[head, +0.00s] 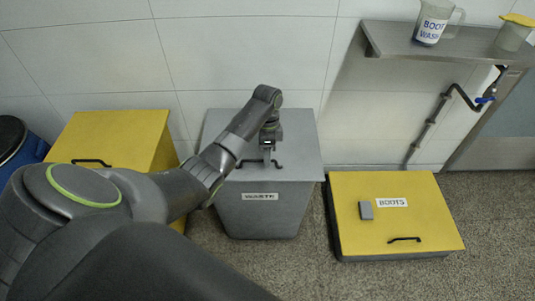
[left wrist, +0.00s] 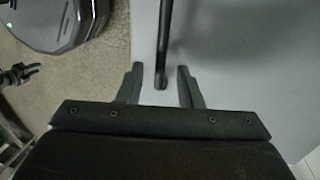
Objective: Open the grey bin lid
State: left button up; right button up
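The grey bin (head: 262,215) labelled WASTE stands against the wall in the middle of the head view. Its flat grey lid (head: 300,140) is down. A dark bar handle (head: 279,166) is at the lid's front edge, partly hidden by my gripper. My left gripper (head: 267,160) is over the lid at this handle. In the left wrist view its two fingers (left wrist: 160,84) are apart, with the end of the handle bar (left wrist: 163,45) showing between them. I see a gap on both sides of the bar. My right gripper is not in the head view.
A yellow-lidded bin (head: 110,135) stands left of the grey bin, partly behind my left arm. A low yellow BOOTS box (head: 370,235) stands to the right. A metal shelf (head: 455,48) with jugs is on the wall. Speckled floor is clear between the bins.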

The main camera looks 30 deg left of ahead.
pick_arm(q)
grip_shut()
jog(key=shift+r, duration=0.1)
